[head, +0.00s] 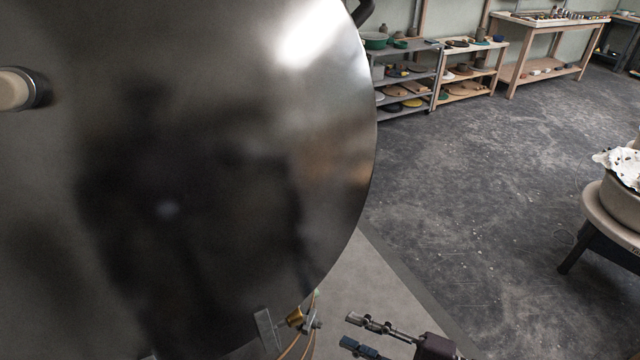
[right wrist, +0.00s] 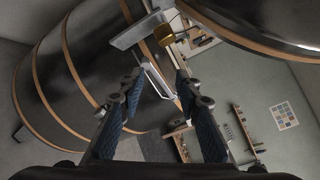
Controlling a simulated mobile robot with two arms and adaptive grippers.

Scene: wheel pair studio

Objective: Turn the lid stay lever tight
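The lid stay (head: 297,318) shows at the bottom of the head view, by the lower rim of the large dark lid (head: 200,150). My left gripper is not in view.
A dark drum with copper-coloured hoops (right wrist: 68,50) fills the left of the right wrist view. The lid blocks much of the head view. Shelves (head: 405,80) and a workbench (head: 545,40) stand far back. A potter's wheel (head: 615,205) is at right. The floor between is clear.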

